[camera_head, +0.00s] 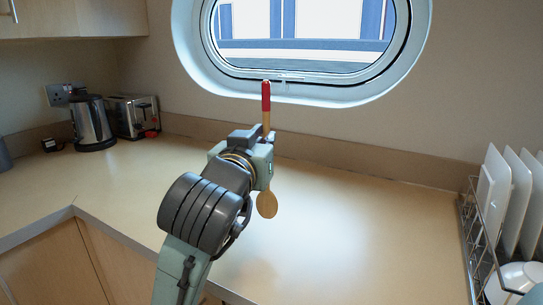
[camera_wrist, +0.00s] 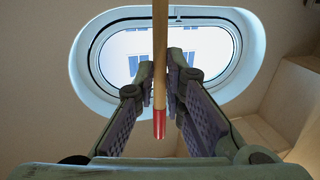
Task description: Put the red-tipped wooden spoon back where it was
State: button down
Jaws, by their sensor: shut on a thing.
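The wooden spoon (camera_head: 267,204) is held upright above the counter in the head view, with its red tip (camera_head: 266,97) pointing up and its oval bowl hanging down. My gripper (camera_head: 266,150) is around the middle of the handle and hides part of it. In the wrist view the spoon's handle (camera_wrist: 160,60) runs between the two fingers of my gripper (camera_wrist: 160,92), with the red end nearest the camera. The fingers are shut on the handle. The bowl is not visible in the wrist view.
A kettle (camera_head: 92,124) and a toaster (camera_head: 134,116) stand at the back left. A metal dish rack (camera_head: 468,229) with white plates (camera_head: 516,195) and a cup is at the right. The counter (camera_head: 362,225) between is clear. An oval porthole (camera_head: 190,45) is in the wall behind.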

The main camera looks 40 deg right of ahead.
jog(key=w+d+f+p, duration=0.3)
jog(key=w+d+f, duration=0.1)
jog(key=w+d, duration=0.3)
jog(key=shift+w+d+f, duration=0.3)
jog(key=shift+w+d, duration=0.05)
jog(key=shift+d, duration=0.35)
jog(key=shift+f, duration=0.2)
jog(key=c, duration=1.7)
grip_release()
jog(key=shift+o, duration=0.2)
